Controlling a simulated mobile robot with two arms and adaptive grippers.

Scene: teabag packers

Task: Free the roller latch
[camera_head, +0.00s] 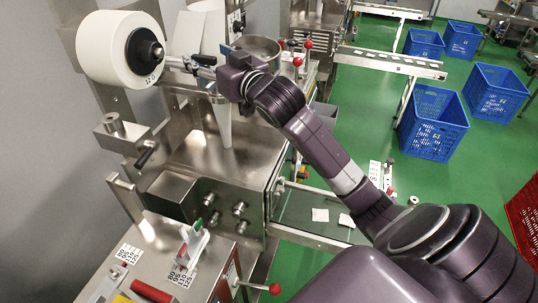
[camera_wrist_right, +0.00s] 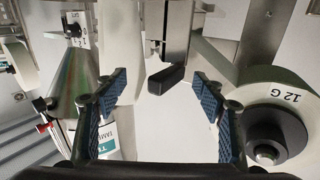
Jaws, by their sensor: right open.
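My right gripper (camera_head: 190,64) is beside the white paper roll (camera_head: 100,46), in front of the upper part of the packing machine. In the right wrist view, its two blue-padded fingers (camera_wrist_right: 160,82) are spread wide with nothing held. A dark rounded lever end (camera_wrist_right: 166,79) on a metal stem shows between and beyond the fingertips, apart from both; it may be the roller latch. In the head view I cannot make the latch out behind my gripper. The roll, marked 12 G, also shows at the right of the wrist view (camera_wrist_right: 262,93). My left gripper is not in view.
A metal hopper bowl (camera_head: 260,47) and a shiny cone (camera_wrist_right: 75,85) are close to the gripper. A red-knobbed lever (camera_head: 272,289) sticks out low on the machine. Blue crates (camera_head: 434,124) stand on the green floor at right.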

